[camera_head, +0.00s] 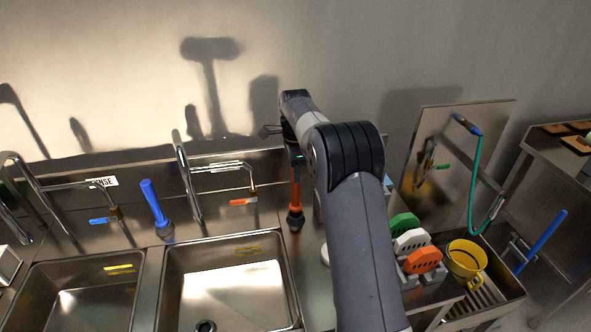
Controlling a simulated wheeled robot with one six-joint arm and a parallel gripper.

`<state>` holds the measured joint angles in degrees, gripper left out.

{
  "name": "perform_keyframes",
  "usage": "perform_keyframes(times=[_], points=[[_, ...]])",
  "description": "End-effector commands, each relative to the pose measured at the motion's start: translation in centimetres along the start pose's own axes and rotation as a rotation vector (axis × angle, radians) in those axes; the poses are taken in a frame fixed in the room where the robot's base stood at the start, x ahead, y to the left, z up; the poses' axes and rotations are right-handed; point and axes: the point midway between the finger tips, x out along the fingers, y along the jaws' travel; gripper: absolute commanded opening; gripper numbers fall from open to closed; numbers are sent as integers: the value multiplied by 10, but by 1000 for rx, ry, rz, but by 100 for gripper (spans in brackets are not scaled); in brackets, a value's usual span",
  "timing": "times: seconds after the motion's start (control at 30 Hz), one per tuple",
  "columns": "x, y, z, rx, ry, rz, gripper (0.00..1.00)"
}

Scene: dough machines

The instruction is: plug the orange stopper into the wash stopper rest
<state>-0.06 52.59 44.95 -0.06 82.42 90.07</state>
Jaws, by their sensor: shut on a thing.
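The orange stopper (296,190) is a slim orange rod with a dark lower end, hanging nearly upright behind the right rear corner of the middle sink. My gripper (297,160) is shut on its upper part. The stopper's dark lower end (295,218) is close to the steel ledge behind the sink. I cannot tell whether it touches or sits in a rest. I cannot make out the wash stopper rest as a separate thing; it may be hidden by the stopper or my arm.
A blue stopper (154,204) leans on the ledge between two sinks. A tap (187,180) with an orange tag (243,202) stands left of my gripper. Coloured scrapers (410,240) and a yellow jug (465,260) are to the right. My arm hides the counter's middle.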

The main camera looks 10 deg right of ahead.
Motion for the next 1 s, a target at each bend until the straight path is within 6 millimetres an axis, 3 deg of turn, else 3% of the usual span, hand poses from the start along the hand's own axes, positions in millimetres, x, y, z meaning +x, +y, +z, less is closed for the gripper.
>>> perform_keyframes(times=[1.0], points=[[26, 0, 0, 0, 0, 1, 0]])
